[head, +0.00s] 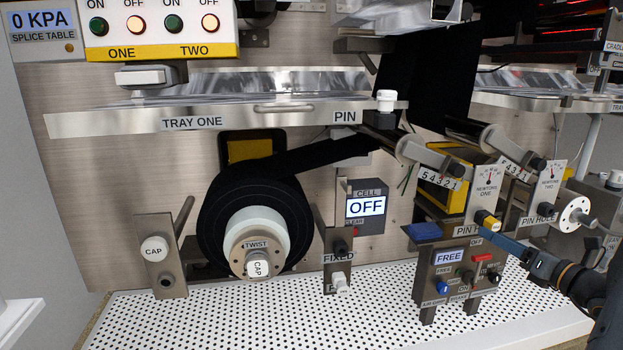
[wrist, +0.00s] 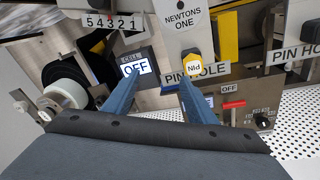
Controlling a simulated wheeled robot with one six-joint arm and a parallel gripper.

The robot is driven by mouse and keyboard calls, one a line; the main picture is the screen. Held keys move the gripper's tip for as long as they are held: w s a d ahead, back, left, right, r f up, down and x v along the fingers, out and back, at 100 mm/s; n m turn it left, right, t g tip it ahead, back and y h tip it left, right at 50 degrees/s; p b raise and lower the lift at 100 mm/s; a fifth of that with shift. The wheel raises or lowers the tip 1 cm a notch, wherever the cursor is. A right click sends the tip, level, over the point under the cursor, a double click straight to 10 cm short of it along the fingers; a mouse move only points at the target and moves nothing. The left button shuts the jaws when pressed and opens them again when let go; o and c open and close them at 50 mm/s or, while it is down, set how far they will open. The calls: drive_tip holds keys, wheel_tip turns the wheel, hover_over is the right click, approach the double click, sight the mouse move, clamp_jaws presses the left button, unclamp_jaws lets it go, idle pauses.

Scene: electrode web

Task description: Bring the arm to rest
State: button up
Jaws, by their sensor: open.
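My gripper (head: 484,240) comes in from the right in the head view, its blue finger close below the yellow-and-white pin (head: 487,220). In the wrist view, my gripper (wrist: 165,66) has its two blue fingers apart with nothing held between them. The pin (wrist: 193,68) shows just beyond the right fingertip there; I cannot tell if they touch. The pin sits under the NEWTONS ONE gauge (head: 487,181), beside a PIN HOLE label. The rest of my arm is mostly out of view at the right.
The FREE control panel (head: 449,257) stands below my finger, with knobs and a red lever. A CELL display (head: 367,207) reads OFF. The black web reel (head: 220,215) is at the left. The perforated white deck (head: 240,315) is largely clear in front.

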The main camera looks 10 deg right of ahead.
drive_tip(key=w+a+r+n+g+y, duration=0.15)
drive_tip(key=a+n+g+y, duration=0.55)
drive_tip(key=a, duration=1.2)
drive_tip(key=s+a+n+g+h, duration=0.1)
drive_tip(key=s+a+n+g, duration=0.45)
drive_tip(key=a+n, duration=0.35)
drive_tip(key=s+a+n+g, duration=0.4)
drive_tip(key=s+a+n, duration=0.3)
drive_tip(key=a, duration=0.5)
drive_tip(key=s+a+r+n+h, duration=0.1)
drive_tip(key=s+a+n+h, duration=0.1)
drive_tip(key=s+n+h, duration=1.25)
drive_tip(key=w+d+r+y+p, duration=0.2)
drive_tip(key=d+r+y+p, duration=0.2)
drive_tip(key=d+r+p, duration=0.5)
drive_tip(key=n+p, duration=0.1)
drive_tip(key=p, duration=0.7)
drive_tip(key=shift+w+g, duration=0.3)
drive_tip(key=shift+g, duration=0.05)
